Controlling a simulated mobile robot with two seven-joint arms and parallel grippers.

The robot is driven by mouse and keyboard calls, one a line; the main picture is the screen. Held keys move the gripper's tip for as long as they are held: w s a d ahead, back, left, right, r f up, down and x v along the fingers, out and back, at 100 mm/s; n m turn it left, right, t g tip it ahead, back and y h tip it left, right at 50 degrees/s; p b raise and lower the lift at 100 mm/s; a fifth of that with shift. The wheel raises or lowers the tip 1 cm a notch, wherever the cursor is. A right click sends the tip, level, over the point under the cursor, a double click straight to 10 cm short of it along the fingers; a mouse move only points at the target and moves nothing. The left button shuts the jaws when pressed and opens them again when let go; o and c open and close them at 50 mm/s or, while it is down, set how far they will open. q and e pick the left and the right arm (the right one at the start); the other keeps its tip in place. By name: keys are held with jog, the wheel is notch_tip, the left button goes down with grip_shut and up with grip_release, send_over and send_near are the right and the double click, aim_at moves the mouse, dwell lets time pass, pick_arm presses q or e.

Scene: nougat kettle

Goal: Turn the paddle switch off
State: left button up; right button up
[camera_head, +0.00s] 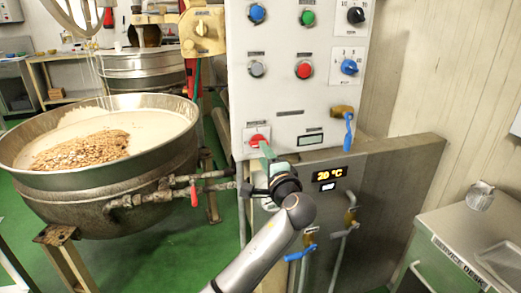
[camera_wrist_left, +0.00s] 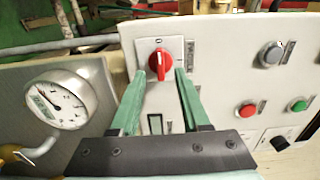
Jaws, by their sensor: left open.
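A red rotary switch (camera_head: 257,139) sits on a pale square plate at the lower left of the white control panel (camera_head: 290,30); its label is too small to read. In the left wrist view the red switch (camera_wrist_left: 161,62) stands upright, with a "0" mark above it. My left gripper (camera_head: 265,150) is just in front of it, partly covering it in the head view. Its two green fingers (camera_wrist_left: 165,75) are open, one on each side of the red handle's lower part. I cannot tell whether they touch it. My right gripper is not in view.
A blue-handled valve (camera_head: 348,130) is right of the switch. Round buttons, a black knob (camera_head: 356,15) and a blue knob (camera_head: 349,67) are above. A large kettle (camera_head: 150,165) of nougat stands left. A gauge (camera_wrist_left: 60,98) is close in the wrist view.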

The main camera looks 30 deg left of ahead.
pick_arm(q)
jog(key=v, duration=0.8)
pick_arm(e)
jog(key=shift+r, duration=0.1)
